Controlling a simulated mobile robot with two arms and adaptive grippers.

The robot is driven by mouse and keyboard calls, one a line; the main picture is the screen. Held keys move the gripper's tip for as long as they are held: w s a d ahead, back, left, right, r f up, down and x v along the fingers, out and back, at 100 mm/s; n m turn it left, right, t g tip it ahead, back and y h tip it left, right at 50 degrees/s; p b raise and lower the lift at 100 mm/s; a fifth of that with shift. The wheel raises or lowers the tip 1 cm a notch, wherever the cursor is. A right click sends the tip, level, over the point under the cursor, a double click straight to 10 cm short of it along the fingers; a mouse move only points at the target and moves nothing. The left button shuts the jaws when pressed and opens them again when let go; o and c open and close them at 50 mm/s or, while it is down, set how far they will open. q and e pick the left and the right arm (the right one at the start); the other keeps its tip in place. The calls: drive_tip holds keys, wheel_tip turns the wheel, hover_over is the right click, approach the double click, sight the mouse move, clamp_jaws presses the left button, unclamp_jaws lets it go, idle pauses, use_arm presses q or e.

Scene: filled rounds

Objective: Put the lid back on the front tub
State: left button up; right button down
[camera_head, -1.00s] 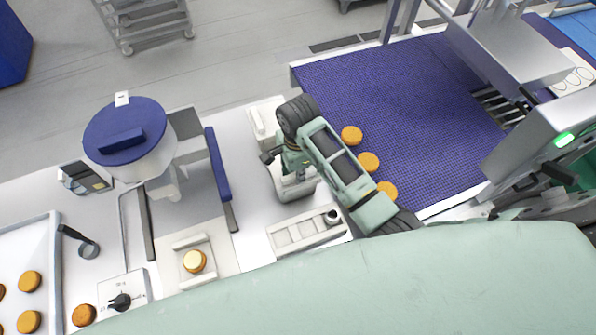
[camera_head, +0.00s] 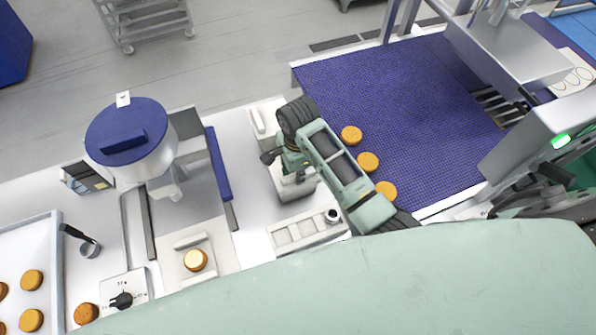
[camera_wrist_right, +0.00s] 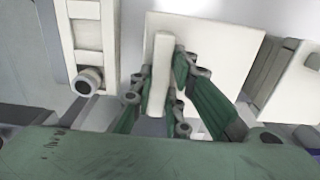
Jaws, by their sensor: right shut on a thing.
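My right gripper (camera_head: 287,160) is over the front tub (camera_head: 297,191) on the white worktop, with the arm coming in from the lower right. In the right wrist view the right gripper (camera_wrist_right: 165,72) is shut on the upright bar handle (camera_wrist_right: 160,95) of a flat pale lid (camera_wrist_right: 222,50). The fingers hide much of the lid and the tub's top. I cannot tell whether the lid rests on the tub's rim or is just above it. My left gripper is not in view.
A back tub (camera_head: 262,128) stands just behind. A pale rack (camera_head: 300,232) lies in front. A blue conveyor (camera_head: 410,110) with several biscuits is on the right. A hopper with a blue lid (camera_head: 125,125) stands left, beside a biscuit tray (camera_head: 55,240).

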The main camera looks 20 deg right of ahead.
drive_tip(key=shift+f, duration=0.1)
drive_tip(key=c, duration=1.2)
unclamp_jaws()
drive_tip(key=shift+o, duration=0.2)
drive_tip(key=shift+r, duration=3.5)
